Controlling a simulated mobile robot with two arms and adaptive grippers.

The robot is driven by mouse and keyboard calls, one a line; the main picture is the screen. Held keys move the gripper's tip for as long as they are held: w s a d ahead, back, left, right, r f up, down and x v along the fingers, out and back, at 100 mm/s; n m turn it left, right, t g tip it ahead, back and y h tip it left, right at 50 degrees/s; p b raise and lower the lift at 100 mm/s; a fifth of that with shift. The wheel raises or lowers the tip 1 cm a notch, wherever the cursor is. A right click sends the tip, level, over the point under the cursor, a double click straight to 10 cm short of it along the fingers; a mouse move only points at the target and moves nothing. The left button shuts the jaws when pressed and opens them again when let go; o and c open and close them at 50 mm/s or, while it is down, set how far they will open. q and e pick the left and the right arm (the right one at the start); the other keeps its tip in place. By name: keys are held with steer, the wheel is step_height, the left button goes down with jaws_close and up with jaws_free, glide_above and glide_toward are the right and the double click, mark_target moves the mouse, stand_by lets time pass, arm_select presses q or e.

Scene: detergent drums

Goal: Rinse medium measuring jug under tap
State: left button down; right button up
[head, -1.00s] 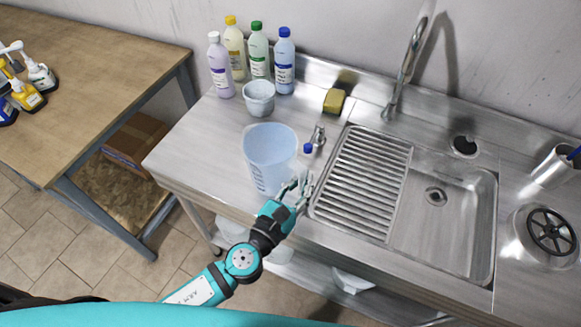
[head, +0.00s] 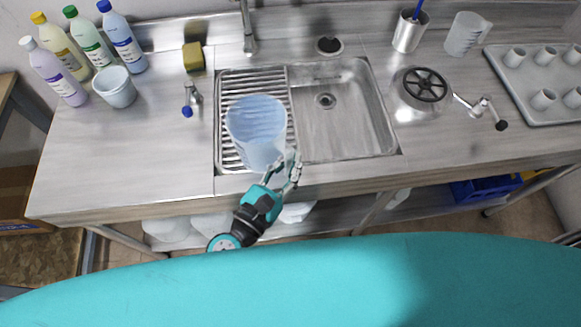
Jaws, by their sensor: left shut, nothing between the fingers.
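A large, see-through pale blue measuring jug (head: 256,128) is upright over the ribbed drainboard on the left of the sink (head: 345,115). I cannot tell whether it touches the ribs. My left gripper (head: 291,170) is shut at the jug's lower right side, with nothing seen between its fingertips; whether it touches the jug is unclear. The tap (head: 248,35) rises behind the sink, its spout cut off by the top edge. A smaller pale jug (head: 115,88) stands by the bottles, and another clear jug (head: 466,35) stands at the back right. My right gripper is not in view.
Several detergent bottles (head: 88,42) and a yellow sponge (head: 193,56) stand at the back left. A small blue-tipped valve (head: 190,98) is left of the drainboard. A tray of cups (head: 545,110) and a black handwheel (head: 425,85) are right. The left counter front is clear.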

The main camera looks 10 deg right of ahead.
mark_target(249, 164)
arm_select(q)
steer(key=w+f, duration=0.1)
steer(key=w, duration=0.3)
steer(key=w+f+b, duration=0.1)
steer(key=w, duration=0.3)
steer(key=w+b, duration=0.1)
steer(key=w, duration=0.3)
steer(key=shift+f, duration=0.4)
steer(key=shift+w+f, duration=0.15)
steer(key=shift+w, duration=0.95)
steer(key=shift+s+a, duration=0.45)
steer(key=shift+s, duration=0.05)
steer(key=shift+f+b, duration=0.55)
steer(key=shift+b, duration=0.2)
steer(key=c, duration=2.1)
jaws_free()
steer(key=o, duration=0.7)
steer(key=v, duration=1.2)
